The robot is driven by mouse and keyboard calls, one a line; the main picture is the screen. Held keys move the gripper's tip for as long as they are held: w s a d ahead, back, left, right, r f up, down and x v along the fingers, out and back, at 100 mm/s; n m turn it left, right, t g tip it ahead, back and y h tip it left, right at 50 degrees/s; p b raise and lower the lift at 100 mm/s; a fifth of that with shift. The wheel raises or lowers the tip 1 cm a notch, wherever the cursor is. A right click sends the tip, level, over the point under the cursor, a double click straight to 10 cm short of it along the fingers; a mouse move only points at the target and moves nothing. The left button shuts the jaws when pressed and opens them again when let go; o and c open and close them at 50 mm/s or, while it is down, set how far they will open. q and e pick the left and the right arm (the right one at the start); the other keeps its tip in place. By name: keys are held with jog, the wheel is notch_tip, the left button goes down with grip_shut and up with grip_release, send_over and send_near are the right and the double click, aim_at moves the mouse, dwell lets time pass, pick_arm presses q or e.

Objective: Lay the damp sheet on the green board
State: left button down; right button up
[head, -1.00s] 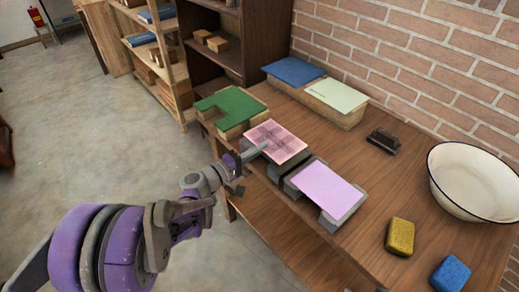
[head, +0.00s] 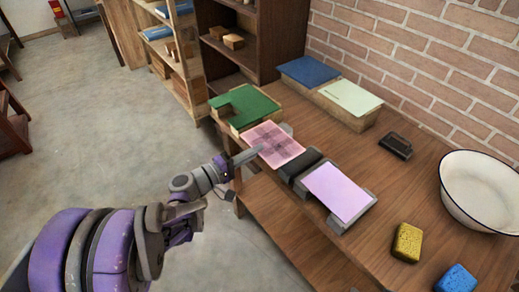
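The damp sheet, pink with a darker blotchy pattern (head: 274,146), is above the left grey press block, close to the near right edge of the green board. The green board (head: 258,104) has a notch in its left side and rests on pale wooden blocks at the table's far left end. My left gripper (head: 250,154) is at the sheet's near left edge, with a finger over it, and appears shut on it; the lower finger is hidden. The gap between sheet and block is hard to judge. My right gripper is not in view.
A plain lilac sheet (head: 339,191) lies on a grey press to the right. Blue (head: 302,70) and pale green (head: 351,97) boards are along the wall. A dark brush-like block (head: 395,146), white basin (head: 482,190), yellow sponge (head: 407,242) and blue sponge (head: 455,279) stand rightward.

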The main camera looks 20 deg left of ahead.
pick_arm(q)
jog(key=b+v, duration=0.1)
jog(key=v, duration=1.4)
jog(key=shift+s, duration=0.35)
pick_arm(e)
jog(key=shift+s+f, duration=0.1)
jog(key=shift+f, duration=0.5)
pick_arm(q)
jog(key=shift+a+r, duration=0.1)
jog(key=shift+a, duration=0.05)
